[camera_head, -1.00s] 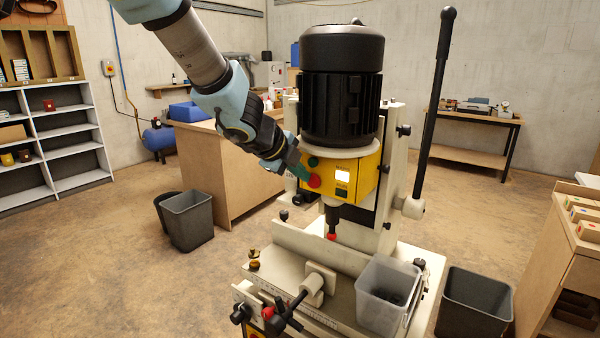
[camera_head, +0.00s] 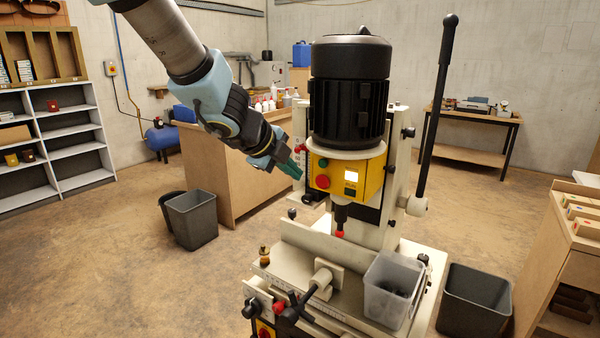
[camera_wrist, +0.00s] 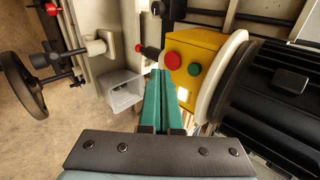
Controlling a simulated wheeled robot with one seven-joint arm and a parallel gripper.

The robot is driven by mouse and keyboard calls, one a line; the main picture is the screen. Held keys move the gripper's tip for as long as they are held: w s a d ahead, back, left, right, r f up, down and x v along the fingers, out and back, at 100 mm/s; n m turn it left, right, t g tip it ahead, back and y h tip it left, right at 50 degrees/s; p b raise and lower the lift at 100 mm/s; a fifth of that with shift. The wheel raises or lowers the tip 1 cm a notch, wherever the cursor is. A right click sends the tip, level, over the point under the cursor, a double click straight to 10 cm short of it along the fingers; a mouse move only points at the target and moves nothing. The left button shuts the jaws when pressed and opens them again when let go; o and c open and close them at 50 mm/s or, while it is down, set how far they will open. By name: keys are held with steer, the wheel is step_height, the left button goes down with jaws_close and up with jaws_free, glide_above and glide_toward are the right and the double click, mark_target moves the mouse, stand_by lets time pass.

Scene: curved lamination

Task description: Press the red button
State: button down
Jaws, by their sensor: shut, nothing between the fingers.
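The red button (camera_head: 323,181) is on the yellow control panel (camera_head: 345,178) of the drilling machine, below a green button (camera_head: 323,162). In the wrist view the red button (camera_wrist: 173,61) shows just beyond the fingertips, with the green button (camera_wrist: 195,69) to its right. My gripper (camera_head: 296,171) is to the left of the panel in the head view, its green fingers shut and empty. In the head view a gap shows between the fingertips and the red button. My gripper (camera_wrist: 160,75) also shows in the wrist view, with its fingers together.
The black motor (camera_head: 349,95) stands above the panel. A long black lever (camera_head: 436,105) rises at its right. A clear bin (camera_head: 388,290) sits on the machine table. A red-tipped spindle (camera_head: 340,233) hangs under the head. Grey bins stand on the floor at both sides.

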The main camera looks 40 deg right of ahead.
steer(key=p+v, duration=0.1)
steer(key=v, duration=0.4)
steer(key=shift+a+r, duration=0.15)
steer(key=shift+a, duration=0.05)
stand_by(0.6)
steer(key=w+a+f+n+t+y, duration=0.2)
steer(key=w+a+n+y, duration=0.1)
steer(key=w+a+n, duration=0.65)
steer(key=w+a+f+n+t+y, duration=0.25)
steer(key=w+a+n, duration=0.3)
steer(key=a, duration=0.65)
steer(key=s+a+f+n+g+y, duration=0.1)
steer(key=s+a+f+n, duration=0.1)
steer(key=a+n, duration=0.4)
steer(key=s+a+f+n+g+y, duration=0.1)
steer(key=s+a+n, duration=0.3)
steer(key=a, duration=0.4)
steer(key=s+a+f+n+g+y, duration=0.1)
steer(key=s+a+f+n+g, duration=0.1)
steer(key=a+n, duration=0.5)
steer(key=shift+s+a+f+n+g, duration=0.35)
steer(key=shift+s+a+f, duration=0.2)
steer(key=shift+s+f, duration=0.3)
steer(key=shift+y, duration=0.25)
